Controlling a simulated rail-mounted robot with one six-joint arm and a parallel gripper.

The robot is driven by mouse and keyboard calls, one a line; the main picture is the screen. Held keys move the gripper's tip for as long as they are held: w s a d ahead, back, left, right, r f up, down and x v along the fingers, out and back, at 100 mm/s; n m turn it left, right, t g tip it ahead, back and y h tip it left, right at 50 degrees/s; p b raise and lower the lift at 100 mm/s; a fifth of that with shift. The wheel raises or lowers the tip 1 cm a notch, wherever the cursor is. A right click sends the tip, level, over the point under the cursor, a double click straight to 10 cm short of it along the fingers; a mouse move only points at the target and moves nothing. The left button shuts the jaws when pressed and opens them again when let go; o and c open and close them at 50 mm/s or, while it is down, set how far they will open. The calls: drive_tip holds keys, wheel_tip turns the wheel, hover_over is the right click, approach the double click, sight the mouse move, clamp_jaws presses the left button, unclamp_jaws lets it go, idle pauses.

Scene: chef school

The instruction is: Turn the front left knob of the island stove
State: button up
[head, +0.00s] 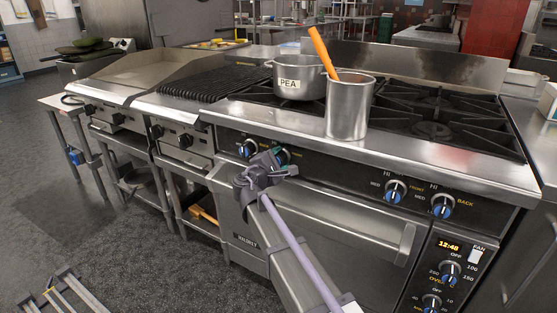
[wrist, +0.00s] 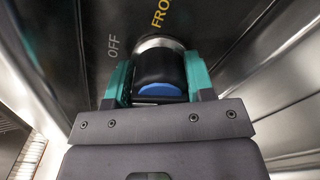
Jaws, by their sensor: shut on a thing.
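The knob (wrist: 158,62) in the wrist view is black with a blue face and a metal ring at its base. Yellow letters reading "FRO" and a grey "OFF" are printed beside it. My gripper (wrist: 160,78) has its teal fingers on both sides of this knob, shut on it. In the head view my gripper (head: 277,160) is at the right one of the left pair of knobs on the stove (head: 430,150) front. It hides most of that knob. The left knob of that pair (head: 247,149) stands free beside it.
A steel pot marked "PEA" (head: 290,82) and a taller steel pot (head: 347,112) with an orange handle (head: 322,52) stand on the stove top. Two more knobs (head: 395,190) are at the right. The oven handle (head: 340,228) sticks out below.

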drive_tip(key=shift+m, duration=1.5)
drive_tip(key=o, duration=0.9)
drive_tip(key=v, duration=1.1)
